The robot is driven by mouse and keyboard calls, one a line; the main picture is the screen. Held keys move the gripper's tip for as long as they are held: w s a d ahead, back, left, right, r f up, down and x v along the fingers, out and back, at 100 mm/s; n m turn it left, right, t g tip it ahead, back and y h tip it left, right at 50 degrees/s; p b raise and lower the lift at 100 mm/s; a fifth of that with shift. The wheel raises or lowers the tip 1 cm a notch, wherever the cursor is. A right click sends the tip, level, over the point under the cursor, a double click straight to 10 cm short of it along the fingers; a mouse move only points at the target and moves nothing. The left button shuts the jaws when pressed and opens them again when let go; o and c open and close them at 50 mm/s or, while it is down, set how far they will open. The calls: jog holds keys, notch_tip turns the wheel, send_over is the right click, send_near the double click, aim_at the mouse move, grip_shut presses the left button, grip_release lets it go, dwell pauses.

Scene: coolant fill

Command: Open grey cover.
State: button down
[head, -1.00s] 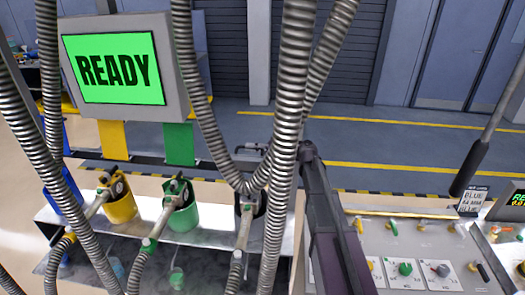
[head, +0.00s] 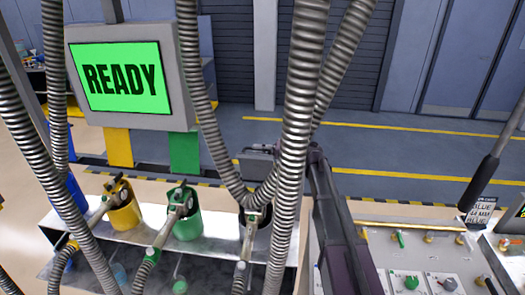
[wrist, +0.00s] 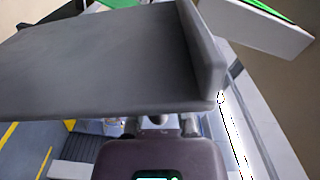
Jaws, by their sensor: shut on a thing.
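The grey cover (wrist: 110,60) fills the upper part of the wrist view as a broad flat plate with a raised lip on its right. In the head view it is a grey plate (head: 257,170), tilted up behind the dark grey holder and partly hidden by hoses. My gripper (head: 265,149) is at its upper edge, shut on the cover. In the wrist view the plate hides the fingertips; only the gripper body shows below it.
Ribbed hoses (head: 298,120) hang across the head view in front of my arm. Yellow (head: 122,215) and green (head: 187,225) holders with nozzles stand left, with yellow (head: 118,147) and green (head: 184,152) plates upright behind. A control panel (head: 415,250) is at the right.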

jog(key=c, duration=0.7)
grip_release()
jog(key=shift+s+d, duration=0.15)
jog(key=shift+d, duration=1.85)
jog(key=shift+s+d, duration=0.15)
jog(key=shift+d, duration=1.85)
jog(key=shift+s+d, duration=0.15)
jog(key=shift+d, duration=1.85)
